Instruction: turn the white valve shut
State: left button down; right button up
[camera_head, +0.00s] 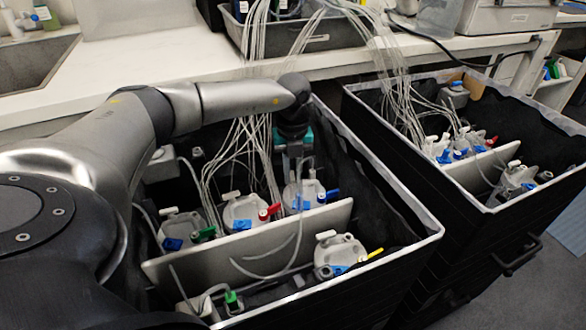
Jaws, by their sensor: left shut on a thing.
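My left arm reaches in from the left, and its gripper (298,168) points down into the near black bin, over the back right bottle (303,194). The gripper is shut on what looks like that bottle's white valve, which is mostly hidden by the fingers and the tubes. A red valve and a blue valve (333,193) sit beside it on the bottle caps. Other white valves show on the neighbouring bottle (240,212) and on the front bottle (338,250). My right gripper is not in view.
The near bin (437,233) has a light rim and a pale divider (215,255). Thin clear tubes (255,150) hang around the gripper from a grey tray (330,40) on the bench. A second black bin (500,235) with more valved bottles stands at the right.

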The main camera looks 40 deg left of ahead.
pick_arm(q)
jog(key=m+p, duration=0.1)
jog(key=m, duration=0.1)
jog(key=m+p, duration=0.2)
jog(key=m, duration=0.1)
jog(key=m+p, duration=0.2)
jog(key=shift+s+a+r, duration=0.1)
jog(key=shift+s+a, duration=0.05)
jog(key=shift+a, duration=0.1)
jog(key=shift+m, duration=0.7)
jog(key=m+p, duration=0.1)
jog(key=m, duration=0.2)
jog(key=shift+a, duration=0.15)
jog(key=shift+a+m, duration=0.1)
jog(key=shift+m, duration=2)
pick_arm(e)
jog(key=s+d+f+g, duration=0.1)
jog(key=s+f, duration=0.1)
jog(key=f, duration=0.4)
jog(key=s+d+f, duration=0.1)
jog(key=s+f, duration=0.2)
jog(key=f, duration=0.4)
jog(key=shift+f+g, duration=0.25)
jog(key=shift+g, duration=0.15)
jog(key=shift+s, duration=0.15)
pick_arm(q)
jog(key=c, duration=0.8)
grip_release()
jog(key=shift+c, duration=0.2)
jog(key=shift+p, duration=0.3)
